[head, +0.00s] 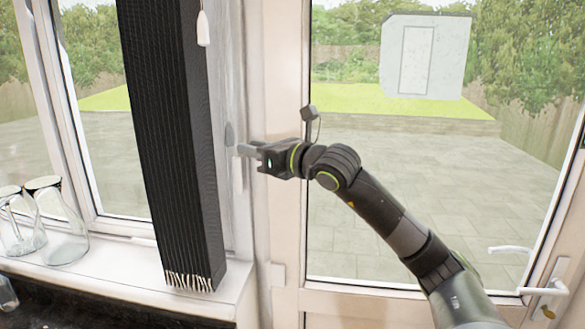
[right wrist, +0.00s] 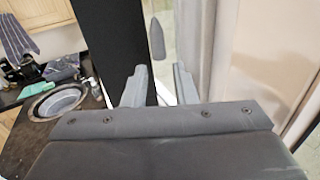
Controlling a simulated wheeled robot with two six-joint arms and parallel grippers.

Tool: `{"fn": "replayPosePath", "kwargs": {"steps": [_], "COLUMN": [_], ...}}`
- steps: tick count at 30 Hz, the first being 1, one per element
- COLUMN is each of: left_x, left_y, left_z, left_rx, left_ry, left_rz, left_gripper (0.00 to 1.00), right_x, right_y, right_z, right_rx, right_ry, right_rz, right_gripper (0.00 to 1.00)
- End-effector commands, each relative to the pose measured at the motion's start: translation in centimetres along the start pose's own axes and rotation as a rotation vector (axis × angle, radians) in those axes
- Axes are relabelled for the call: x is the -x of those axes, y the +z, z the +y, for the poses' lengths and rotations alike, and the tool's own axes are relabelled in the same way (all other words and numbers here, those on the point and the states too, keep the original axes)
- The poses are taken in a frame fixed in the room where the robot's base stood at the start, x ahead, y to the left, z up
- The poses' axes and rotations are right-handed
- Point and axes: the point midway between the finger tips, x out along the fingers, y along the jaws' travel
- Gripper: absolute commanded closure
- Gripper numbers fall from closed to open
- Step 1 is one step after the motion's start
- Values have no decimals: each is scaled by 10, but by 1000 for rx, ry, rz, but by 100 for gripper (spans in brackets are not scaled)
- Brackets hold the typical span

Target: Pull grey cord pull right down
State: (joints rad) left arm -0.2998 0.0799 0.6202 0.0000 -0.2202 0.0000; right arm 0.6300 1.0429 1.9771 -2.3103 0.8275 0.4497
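The grey cord pull (head: 229,134) hangs against the white window frame, just right of the black blind. My right gripper (head: 243,152) reaches in from the right, with its fingertips close to the pull's lower part in the head view. In the right wrist view the grey pull (right wrist: 156,40) shows beyond the fingertips, lined up with the gap between them. My right gripper (right wrist: 158,76) is open, and nothing shows between its fingers. I cannot tell the exact distance to the pull. My left gripper is not in view.
A second, white cord pull (head: 203,29) hangs higher up before the blind. The black blind (head: 172,130) is left of the gripper. Upturned glasses (head: 62,228) stand on the sill. A glazed door with a white handle (head: 541,291) is at the right.

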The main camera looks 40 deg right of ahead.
Motion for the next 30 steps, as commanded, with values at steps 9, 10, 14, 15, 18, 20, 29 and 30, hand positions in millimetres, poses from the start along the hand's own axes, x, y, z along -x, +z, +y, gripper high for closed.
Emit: {"fn": "replayPosePath", "kwargs": {"steps": [9,10,14,15,18,20,29,30], "left_x": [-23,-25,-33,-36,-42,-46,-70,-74], "left_y": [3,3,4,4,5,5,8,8], "left_z": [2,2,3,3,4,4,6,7], "left_rx": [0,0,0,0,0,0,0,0], "left_ry": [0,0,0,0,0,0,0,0], "left_rz": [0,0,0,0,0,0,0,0], "left_gripper": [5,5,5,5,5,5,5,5], "right_x": [33,36,46,49,56,60,76,78], "right_y": [-4,-4,-4,-4,-4,-4,-8,-8], "right_z": [-1,-1,-1,-2,-2,-2,-3,-4], "right_rx": [6,6,4,4,6,5,4,4], "right_ry": [-3,-3,-3,-4,-5,-5,-3,-3], "right_rz": [2,3,4,3,1,2,7,6], "right_gripper": [75,75,75,75,75,75,75,75]}}
